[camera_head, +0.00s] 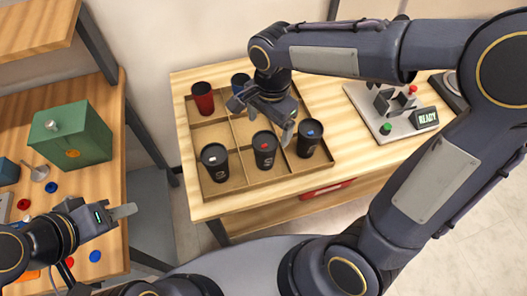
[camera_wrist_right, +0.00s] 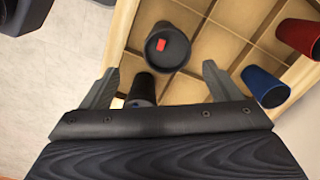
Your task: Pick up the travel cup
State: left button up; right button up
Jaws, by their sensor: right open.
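Several cups stand in a divided wooden tray (camera_head: 232,187). Three are black: one with a white mark on top (camera_head: 215,160), one with a red mark (camera_head: 265,149), one with a blue mark (camera_head: 309,137). A red cup (camera_head: 203,98) and a blue cup (camera_head: 241,84) stand behind. My right gripper (camera_head: 263,116) is open and empty above the tray. In the right wrist view the red-marked cup (camera_wrist_right: 166,47) lies ahead between the fingertips, apart from them. Another black cup (camera_wrist_right: 142,90) is partly hidden by the gripper. My left gripper (camera_head: 122,212) is at the left shelf, away from the cups.
A device with coloured buttons and a READY display (camera_head: 426,117) stands right of the tray. On the left shelf are a green box (camera_head: 72,137) and small coloured discs. A floor gap separates shelf and table. Neighbouring cups stand close to my right gripper.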

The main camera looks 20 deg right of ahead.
aim_at(265, 143)
jog(key=shift+w+a+f+m, duration=0.25)
jog(key=shift+a+f+m, duration=0.05)
jog(key=shift+a, duration=0.15)
jog(key=f, duration=0.7)
jog(key=shift+w+d+f+p, duration=0.2)
jog(key=shift+w+f+p, duration=0.1)
jog(key=shift+f, duration=0.1)
jog(key=c, duration=0.7)
